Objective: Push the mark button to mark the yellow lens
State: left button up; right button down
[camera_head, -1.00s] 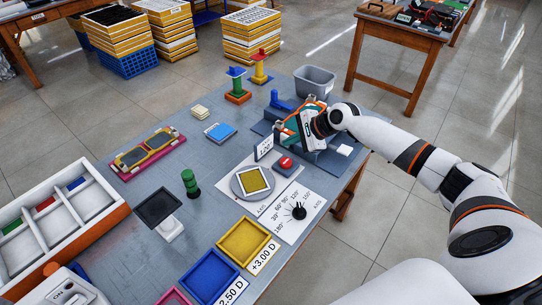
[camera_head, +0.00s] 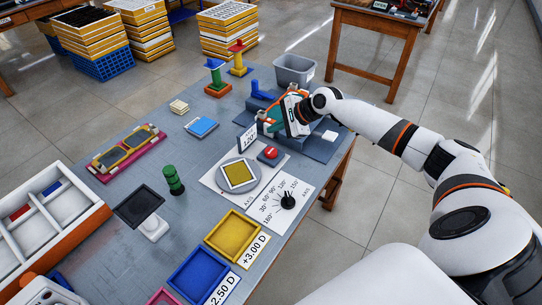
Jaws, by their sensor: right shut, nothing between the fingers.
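The red mark button (camera_head: 270,152) sits on a blue base just behind and right of the lens. My right gripper (camera_head: 270,122) is shut and empty, above and behind the button, near the blue fixture at the table's right side. Its fingertips are partly hidden by its own body. My left gripper is not in view.
A black dial (camera_head: 288,201) stands on a white angle card in front of the button. A small sign (camera_head: 248,137) stands behind the lens. Yellow (camera_head: 232,235) and blue (camera_head: 198,276) trays lie nearer. A grey bin (camera_head: 293,72) stands at the back.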

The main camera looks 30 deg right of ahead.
jog(key=b, duration=0.5)
send_over(269, 151)
jog(key=s+d, duration=0.1)
jog(key=f, duration=0.4)
jog(key=shift+s+d+f, duration=0.15)
jog(key=shift+s+f, duration=0.05)
jog(key=shift+f, duration=0.1)
jog(key=shift+f+p, duration=0.25)
jog(key=shift+p, duration=0.05)
jog(key=shift+f, duration=0.65)
jog(key=shift+f, duration=0.45)
jog(key=shift+f, duration=0.7)
dwell(1.1)
